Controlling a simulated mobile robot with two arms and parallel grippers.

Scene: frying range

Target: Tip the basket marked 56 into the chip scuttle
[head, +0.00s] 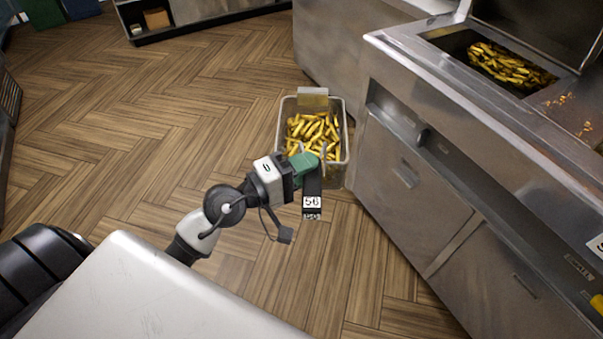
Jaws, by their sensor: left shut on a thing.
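The basket marked 56 (342,170) is a wire basket full of chips (313,130), held over the floor in front of the steel range. Its dark handle (312,182) points toward me and carries the label 56. My left gripper (311,161) is shut on the handle close to the basket. The basket looks about level, with the chips inside it. The chip scuttle (507,68) appears to be the sunken bay in the counter at the upper right, with chips lying in it. My right gripper is out of view.
The steel counter (440,85) and its cabinet front run along the right, close to the basket. A few crumbs lie on the counter beside the bay. The wooden floor (150,110) at the left is clear. A low shelf (195,12) stands at the back.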

